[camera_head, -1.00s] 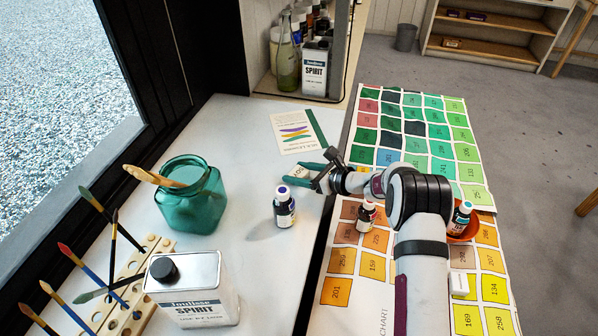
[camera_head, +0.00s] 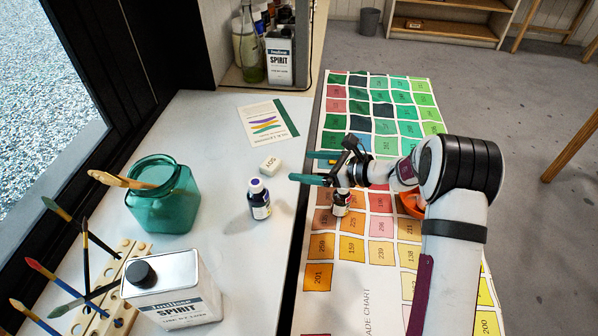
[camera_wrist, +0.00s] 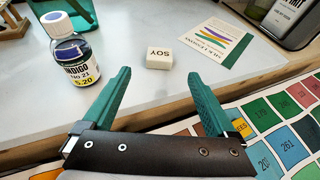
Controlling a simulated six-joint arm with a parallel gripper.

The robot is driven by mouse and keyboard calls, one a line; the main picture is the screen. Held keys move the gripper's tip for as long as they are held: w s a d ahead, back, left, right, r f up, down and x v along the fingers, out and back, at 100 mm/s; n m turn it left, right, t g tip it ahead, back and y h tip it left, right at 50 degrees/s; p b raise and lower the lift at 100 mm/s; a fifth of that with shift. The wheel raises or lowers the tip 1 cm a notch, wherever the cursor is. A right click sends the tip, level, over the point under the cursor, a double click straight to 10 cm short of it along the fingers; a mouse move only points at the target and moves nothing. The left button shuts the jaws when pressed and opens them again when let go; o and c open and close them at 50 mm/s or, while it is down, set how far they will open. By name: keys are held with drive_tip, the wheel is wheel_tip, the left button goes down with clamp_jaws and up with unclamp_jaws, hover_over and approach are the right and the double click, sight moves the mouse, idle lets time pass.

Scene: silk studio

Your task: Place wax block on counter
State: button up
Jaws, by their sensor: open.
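The wax block, a small white block marked SOY (camera_head: 270,164), rests on the white counter (camera_head: 215,128), left of my gripper. In the wrist view the wax block (camera_wrist: 159,60) sits beyond the fingertips, apart from them, with its label upside down. My gripper (camera_head: 302,167) has green fingers spread wide with nothing between them. It is at the counter's right edge. In the wrist view my gripper (camera_wrist: 160,78) also shows open and empty.
An indigo dye bottle (camera_head: 259,199) stands on the counter just in front of the block. A printed card (camera_head: 268,122) lies behind it. A teal jar (camera_head: 165,200) and a spirit can (camera_head: 172,290) stand to the left. A shade chart (camera_head: 345,248) lies on the right.

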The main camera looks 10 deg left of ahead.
drive_tip(key=s+r+n+g+h, duration=0.15)
drive_tip(key=s+r+n, duration=0.3)
drive_tip(key=s, duration=0.45)
drive_tip(key=s+r+n+g+h, duration=0.1)
drive_tip(key=s+r+n+g, duration=0.3)
drive_tip(key=s, duration=0.4)
drive_tip(key=s+d+n+h, duration=0.4)
drive_tip(key=s+d, duration=0.1)
drive_tip(key=s, duration=0.6)
drive_tip(key=s+d+n+h, duration=0.4)
drive_tip(key=s+d, duration=0.2)
drive_tip(key=s, duration=0.4)
drive_tip(key=shift+s+d, duration=0.2)
drive_tip(key=shift+s, duration=0.2)
drive_tip(key=shift+n, duration=0.25)
